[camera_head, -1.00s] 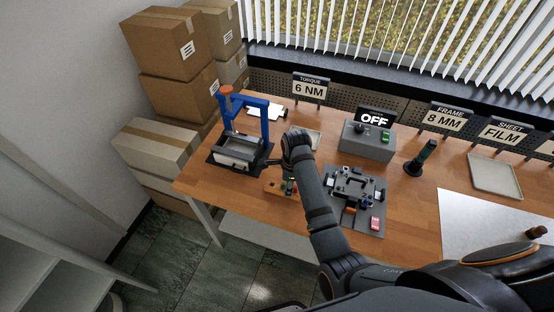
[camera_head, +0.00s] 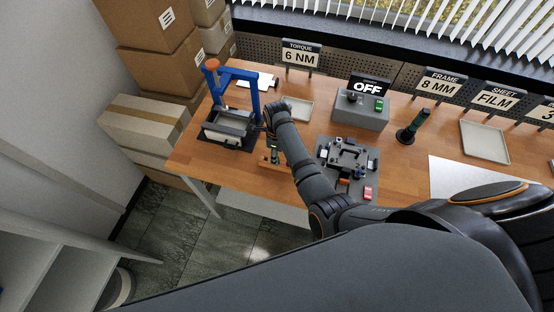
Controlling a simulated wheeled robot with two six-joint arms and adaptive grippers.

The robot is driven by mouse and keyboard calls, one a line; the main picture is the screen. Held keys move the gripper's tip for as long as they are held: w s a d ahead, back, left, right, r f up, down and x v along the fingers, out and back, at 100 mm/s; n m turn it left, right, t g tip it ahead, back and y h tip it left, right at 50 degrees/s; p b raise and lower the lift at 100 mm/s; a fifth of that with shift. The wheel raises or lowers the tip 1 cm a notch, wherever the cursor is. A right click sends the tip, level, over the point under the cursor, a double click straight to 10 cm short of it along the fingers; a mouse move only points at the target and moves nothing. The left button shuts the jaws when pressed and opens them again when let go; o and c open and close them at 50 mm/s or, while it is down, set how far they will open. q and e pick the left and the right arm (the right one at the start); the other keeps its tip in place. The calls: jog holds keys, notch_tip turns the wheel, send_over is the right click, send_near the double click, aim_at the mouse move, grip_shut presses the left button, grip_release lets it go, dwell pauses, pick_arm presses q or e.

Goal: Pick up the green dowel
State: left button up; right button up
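A small wooden block (camera_head: 266,162) sits near the front edge of the table, right of the blue-framed press. A small dark green upright piece, which looks like the green dowel (camera_head: 274,155), stands at the block. Its lower end is not clear. My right arm reaches in from the right, and its gripper (camera_head: 264,131) is just above and left of the dowel, beside the press. The fingers are small and dark, partly hidden by the wrist, so I cannot tell whether they are open or touching anything. My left gripper is out of view.
The blue press (camera_head: 231,105) stands close left of the gripper. A grey fixture (camera_head: 347,160) with small parts is right of my forearm. Cardboard boxes (camera_head: 145,122) stand left.

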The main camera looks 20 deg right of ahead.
jog(key=shift+s+f, duration=0.15)
jog(key=shift+f, duration=0.4)
jog(key=shift+s+f, duration=0.15)
jog(key=shift+f, duration=0.55)
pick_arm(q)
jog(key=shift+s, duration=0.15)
pick_arm(e)
jog(key=shift+w+f, duration=0.1)
jog(key=shift+w, duration=0.1)
grip_shut()
